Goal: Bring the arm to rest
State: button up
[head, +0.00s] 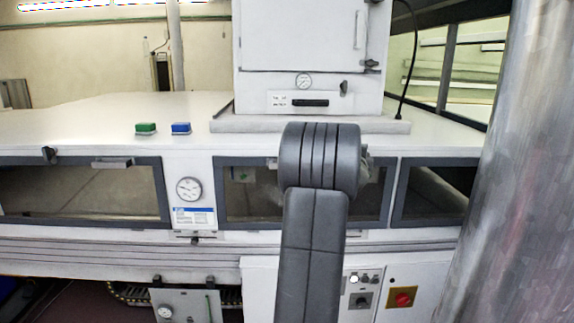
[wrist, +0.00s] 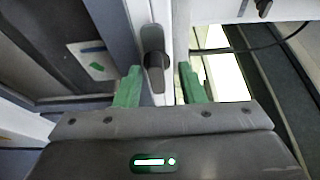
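My gripper (wrist: 160,84) shows in the wrist view with two green fingers spread apart and nothing clasped between them. A dark grey handle (wrist: 153,60) on a pale frame appears between and beyond the fingertips. I cannot tell how deep it lies, and no contact is visible. In the head view my grey arm rises in front of the white tunnel (head: 420,140), and its upper joint covers part of the middle window. My gripper is hidden behind the arm there.
A green block (head: 146,128) and a blue block (head: 181,128) sit on the tunnel top, left of a white cabinet (head: 300,50). A round gauge (head: 189,189) and a red knob (head: 403,298) are on the front. A large metal cylinder (head: 510,180) fills the right side.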

jog(key=shift+s, duration=0.1)
jog(key=b+v, duration=0.3)
jog(key=v, duration=1)
jog(key=p+x, duration=0.3)
jog(key=x, duration=1.1)
jog(key=shift+a+f+n+b, duration=0.1)
jog(key=shift+f+n+b, duration=0.35)
jog(key=shift+b, duration=0.35)
jog(key=s+n+t, duration=0.1)
jog(key=n, duration=0.2)
jog(key=s+n+t+y, duration=0.1)
jog(key=n, duration=0.2)
jog(key=s+n+t, duration=0.1)
jog(key=n+t, duration=0.1)
jog(key=n, duration=0.2)
jog(key=shift+s+a+f+y+p, duration=0.25)
jog(key=shift+f+y+p, duration=0.05)
